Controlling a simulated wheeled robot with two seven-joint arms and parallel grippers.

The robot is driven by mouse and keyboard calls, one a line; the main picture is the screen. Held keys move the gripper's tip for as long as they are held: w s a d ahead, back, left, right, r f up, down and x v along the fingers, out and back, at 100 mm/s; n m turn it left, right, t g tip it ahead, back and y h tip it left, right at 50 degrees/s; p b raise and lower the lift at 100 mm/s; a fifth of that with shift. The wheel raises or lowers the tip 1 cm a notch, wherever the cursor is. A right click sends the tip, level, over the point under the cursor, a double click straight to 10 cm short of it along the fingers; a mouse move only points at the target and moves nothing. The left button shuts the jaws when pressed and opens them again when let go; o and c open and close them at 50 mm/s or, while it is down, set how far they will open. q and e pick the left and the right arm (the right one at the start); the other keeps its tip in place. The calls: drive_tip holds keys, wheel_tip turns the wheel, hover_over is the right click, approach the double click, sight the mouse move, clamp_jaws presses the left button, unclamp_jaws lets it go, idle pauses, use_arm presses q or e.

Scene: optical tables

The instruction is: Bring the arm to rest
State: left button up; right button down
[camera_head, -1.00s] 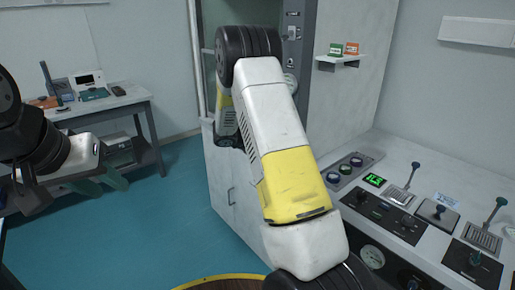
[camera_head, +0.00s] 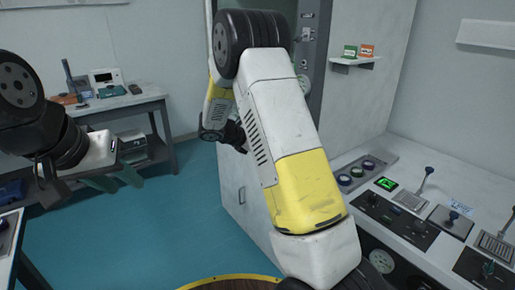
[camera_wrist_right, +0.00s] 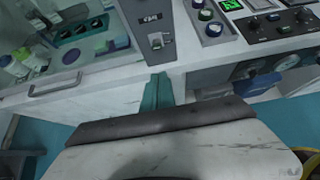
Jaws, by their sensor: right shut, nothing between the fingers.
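My right arm (camera_head: 285,130), white and yellow with a black ribbed joint, rises across the middle of the head view in front of a white cabinet. Its gripper is hidden there behind the arm. In the right wrist view my right gripper (camera_wrist_right: 157,80) has its teal fingers together, with nothing between them, in front of a cabinet front. My left gripper (camera_head: 115,182) hangs at the left of the head view. Its two teal fingers are apart and nothing shows between them.
A grey bench (camera_head: 120,104) with instruments stands at the back left. A control console (camera_head: 400,215) with levers and knobs lies at the right. The wrist view shows bottles (camera_wrist_right: 20,65) behind the cabinet edge. Teal floor (camera_head: 150,240) is open between bench and cabinet.

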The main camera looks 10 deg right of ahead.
drive_tip(key=s+r+m+g+y, duration=0.1)
drive_tip(key=s+r+m+y, duration=0.2)
drive_tip(key=s+r+m, duration=0.35)
drive_tip(key=s+r+m+g+y, duration=0.1)
drive_tip(key=s+r+m+y, duration=0.25)
drive_tip(key=s, duration=0.65)
drive_tip(key=s+a+r+m+t+y, duration=0.2)
drive_tip(key=s+a+r+m+y, duration=0.1)
drive_tip(key=s+m, duration=0.3)
drive_tip(key=s+a+r+m+t+y, duration=0.2)
drive_tip(key=s+a+m, duration=0.3)
drive_tip(key=s, duration=0.5)
drive_tip(key=shift+s+a+r+m+y, duration=0.2)
drive_tip(key=shift+a+r+m+y, duration=0.05)
drive_tip(key=shift+r+m+y, duration=0.2)
